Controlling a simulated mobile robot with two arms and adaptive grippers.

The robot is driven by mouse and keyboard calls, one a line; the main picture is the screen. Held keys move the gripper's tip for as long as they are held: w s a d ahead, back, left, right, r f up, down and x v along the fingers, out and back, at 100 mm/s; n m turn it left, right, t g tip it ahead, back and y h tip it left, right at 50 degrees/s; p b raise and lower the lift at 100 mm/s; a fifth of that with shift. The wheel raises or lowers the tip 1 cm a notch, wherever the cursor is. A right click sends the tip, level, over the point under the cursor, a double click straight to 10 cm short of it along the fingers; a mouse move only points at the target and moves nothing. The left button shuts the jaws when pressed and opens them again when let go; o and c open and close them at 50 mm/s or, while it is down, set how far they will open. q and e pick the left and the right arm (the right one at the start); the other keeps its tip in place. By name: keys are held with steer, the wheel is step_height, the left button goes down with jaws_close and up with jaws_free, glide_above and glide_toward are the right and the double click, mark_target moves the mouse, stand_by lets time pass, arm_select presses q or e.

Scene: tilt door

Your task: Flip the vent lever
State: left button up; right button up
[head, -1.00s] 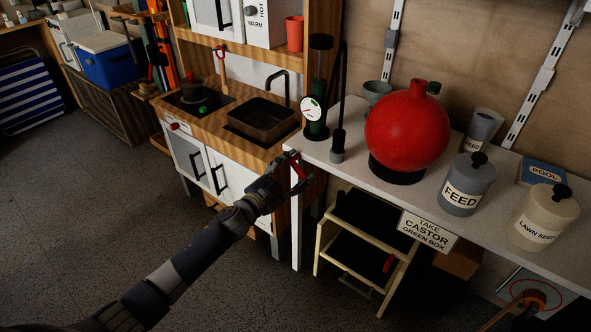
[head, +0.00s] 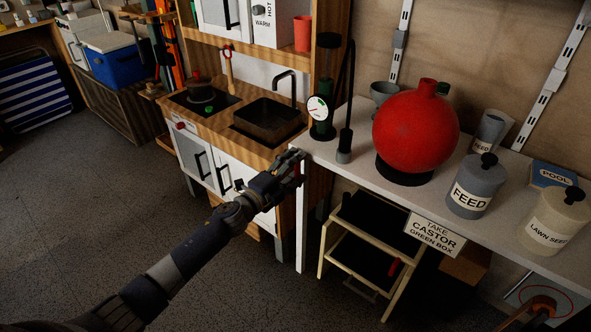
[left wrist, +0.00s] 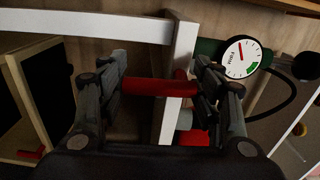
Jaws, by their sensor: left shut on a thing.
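My left gripper (head: 296,165) is at the left end of the white table, below the green pump (head: 322,128) with its round gauge (head: 317,107). In the left wrist view the two grey fingers (left wrist: 160,88) are shut on a red bar (left wrist: 160,87) that spans between them. It looks like the vent lever, but its mounting is hidden behind the right finger. More red parts show beside and below that finger. The gauge (left wrist: 242,57) shows there at upper right, with a red needle and a green sector. My right gripper is not in view.
The white table (head: 345,185) bears a red ball-shaped vessel (head: 415,135), a feed canister (head: 472,188) and a lawn seed canister (head: 555,220). A play kitchen (head: 225,130) stands close on the left. A step stool (head: 365,245) is under the table. Floor at left is clear.

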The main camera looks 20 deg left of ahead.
arm_select(q)
steer(key=shift+m, duration=0.3)
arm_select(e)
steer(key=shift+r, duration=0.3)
arm_select(q)
steer(key=o, duration=1.1)
steer(key=v, duration=1.2)
